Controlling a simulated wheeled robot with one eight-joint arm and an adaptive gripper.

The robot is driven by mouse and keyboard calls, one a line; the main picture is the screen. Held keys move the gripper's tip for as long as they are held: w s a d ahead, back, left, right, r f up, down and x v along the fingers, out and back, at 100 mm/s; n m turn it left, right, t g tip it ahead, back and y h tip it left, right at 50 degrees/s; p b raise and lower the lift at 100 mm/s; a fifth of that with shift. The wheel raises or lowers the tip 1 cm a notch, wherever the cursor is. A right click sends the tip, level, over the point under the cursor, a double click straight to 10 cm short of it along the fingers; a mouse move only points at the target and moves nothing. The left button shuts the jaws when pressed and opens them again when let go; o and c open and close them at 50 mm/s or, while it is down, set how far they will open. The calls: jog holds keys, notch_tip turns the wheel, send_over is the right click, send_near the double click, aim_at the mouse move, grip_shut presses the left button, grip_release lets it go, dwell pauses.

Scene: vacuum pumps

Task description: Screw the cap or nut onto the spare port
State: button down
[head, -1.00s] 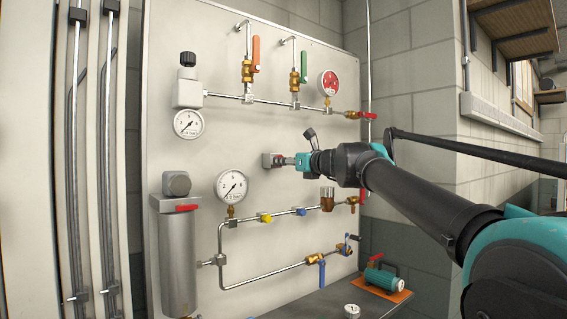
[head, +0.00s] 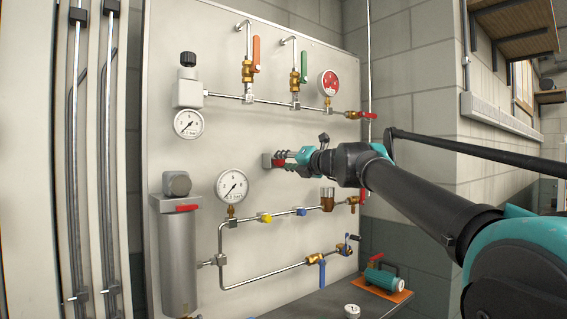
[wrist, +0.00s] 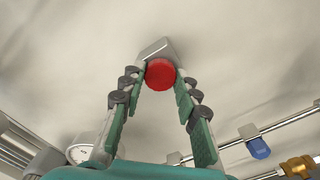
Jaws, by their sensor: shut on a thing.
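A round red cap (wrist: 160,74) shows between my fingertips in the wrist view, in front of a grey metal block (wrist: 155,47) at the panel. My gripper (wrist: 160,76) is shut on the red cap, one finger on each side. In the head view my gripper (head: 280,159) reaches the middle of the panel, between the upper and lower pipe runs. The grey block and a bit of red (head: 278,163) show at its tips there. The cap's face hides the port's thread, so I cannot tell how far the cap sits on it.
The panel (head: 330,220) carries gauges, valves and pipes. A pressure gauge (head: 232,186) sits left below my gripper. A yellow cap (head: 265,217) and a blue cap (head: 301,211) are on the pipe below. A green pump (head: 381,277) stands on the bench at lower right.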

jog(key=m, duration=0.5)
jog(key=c, duration=1)
grip_release()
jog(key=shift+c, duration=0.2)
jog(key=shift+d, duration=0.1)
jog(key=v, duration=0.4)
jog(key=shift+s+d, duration=0.15)
jog(key=shift+s, duration=0.25)
